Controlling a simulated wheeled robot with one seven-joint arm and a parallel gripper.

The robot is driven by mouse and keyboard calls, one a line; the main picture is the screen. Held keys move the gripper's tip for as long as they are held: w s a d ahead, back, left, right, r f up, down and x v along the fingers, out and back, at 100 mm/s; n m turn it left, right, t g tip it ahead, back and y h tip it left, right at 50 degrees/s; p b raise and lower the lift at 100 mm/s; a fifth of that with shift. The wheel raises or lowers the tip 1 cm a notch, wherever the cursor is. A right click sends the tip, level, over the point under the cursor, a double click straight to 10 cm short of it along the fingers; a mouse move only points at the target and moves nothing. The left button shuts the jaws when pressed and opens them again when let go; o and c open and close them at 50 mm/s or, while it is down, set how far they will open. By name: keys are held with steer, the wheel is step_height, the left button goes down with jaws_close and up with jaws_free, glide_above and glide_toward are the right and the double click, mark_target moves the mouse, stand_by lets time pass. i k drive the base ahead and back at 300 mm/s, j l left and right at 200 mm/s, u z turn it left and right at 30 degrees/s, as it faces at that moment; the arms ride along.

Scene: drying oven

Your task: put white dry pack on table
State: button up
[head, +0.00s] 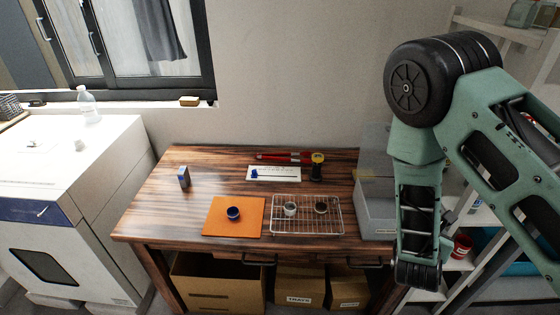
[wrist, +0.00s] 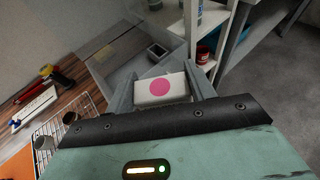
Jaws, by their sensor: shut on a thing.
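In the wrist view a white pack (wrist: 174,87) with a pink dot on its face sits between the fingers of my gripper (wrist: 162,90), which is shut on it. In the wrist view the pack is in front of a clear box. In the head view my arm reaches down on the right, past the table's right side, and hides the gripper and pack. The dark-striped wooden table (head: 215,180) stands against the wall. It also shows in the wrist view (wrist: 82,72), at the left.
A clear bin (head: 375,212) stands at the table's right end. The table's left part is mostly bare.

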mark_target(180, 204)
steer(key=i+j, duration=0.1)
steer(key=j, duration=0.3)
steer(key=i+j, duration=0.15)
steer(key=j, duration=0.25)
steer(key=i+j, duration=0.1)
steer(key=j, duration=0.35)
steer(key=i+j, duration=0.1)
steer(key=j, duration=0.3)
steer(key=i+j, duration=0.15)
steer(key=j, duration=0.25)
steer(key=i+j, duration=0.1)
steer(key=j, duration=0.3)
